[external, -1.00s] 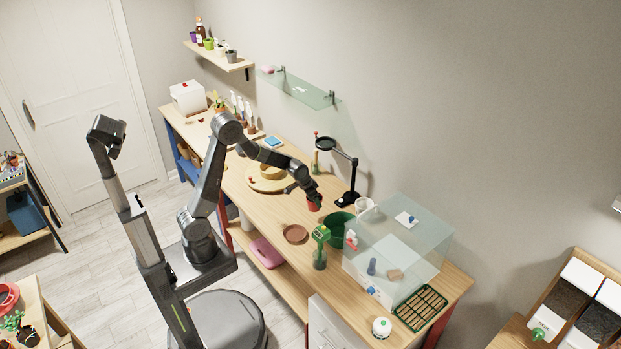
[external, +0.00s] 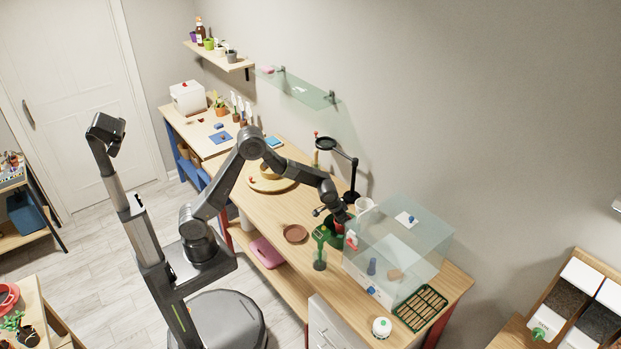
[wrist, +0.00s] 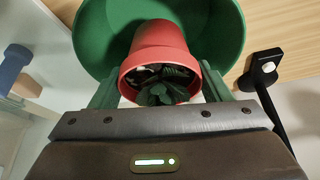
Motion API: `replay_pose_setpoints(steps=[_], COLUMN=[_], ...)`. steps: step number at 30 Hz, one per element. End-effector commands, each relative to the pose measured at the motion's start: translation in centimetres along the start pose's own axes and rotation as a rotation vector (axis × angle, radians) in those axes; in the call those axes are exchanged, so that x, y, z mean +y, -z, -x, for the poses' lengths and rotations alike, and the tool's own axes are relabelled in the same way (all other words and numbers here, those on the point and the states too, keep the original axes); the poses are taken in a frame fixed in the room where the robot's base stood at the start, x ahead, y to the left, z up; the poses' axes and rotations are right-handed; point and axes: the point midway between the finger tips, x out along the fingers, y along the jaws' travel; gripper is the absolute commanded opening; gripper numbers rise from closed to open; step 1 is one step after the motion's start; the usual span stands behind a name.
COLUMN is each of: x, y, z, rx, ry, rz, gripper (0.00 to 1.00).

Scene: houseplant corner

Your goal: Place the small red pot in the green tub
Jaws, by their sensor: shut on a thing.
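The small red pot (wrist: 160,50), with a dark green plant in it, is between the fingers of my gripper (wrist: 160,88) in the wrist view. The gripper is shut on it. The green tub (wrist: 90,35) is behind and around the pot in that view, so the pot is over or inside the tub; its height above the tub floor is unclear. In the external view my gripper (external: 341,222) is at the green tub (external: 334,241), which is partly hidden by the arm. The pot is mostly hidden there.
A clear glass case (external: 410,245) stands close to the right of the tub. A black magnifier lamp (external: 352,180) and a white cup (external: 364,205) are behind.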

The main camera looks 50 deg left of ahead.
Motion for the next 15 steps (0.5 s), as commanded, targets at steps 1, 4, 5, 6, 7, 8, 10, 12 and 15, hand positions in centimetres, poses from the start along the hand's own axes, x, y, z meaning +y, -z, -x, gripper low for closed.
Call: replay_pose_setpoints(steps=[1, 4, 5, 6, 7, 8, 10, 12, 15], x=[0.0, 0.0, -0.1, -0.1, -0.1, -0.1, -0.1, -0.1, -0.1], y=[-0.1, -0.5, -0.7, -0.9, -1.1, -1.2, -1.5, -1.5, -1.5], z=[-0.2, -1.1, -1.4, -2.0, -2.4, -2.8, -3.5, -3.6, -3.6], rx=[0.0, -0.003, -0.003, -0.004, -0.004, -0.003, -0.002, 0.001, 0.001], ry=[0.0, 0.001, 0.001, 0.001, 0.001, 0.001, 0.001, 0.0, 0.0], rz=[0.0, 0.0, 0.0, 0.0, 0.0, -0.001, -0.001, 0.0, 0.0], gripper=[0.43, 0.43, 0.43, 0.43, 0.43, 0.43, 0.43, 0.43, 0.43])
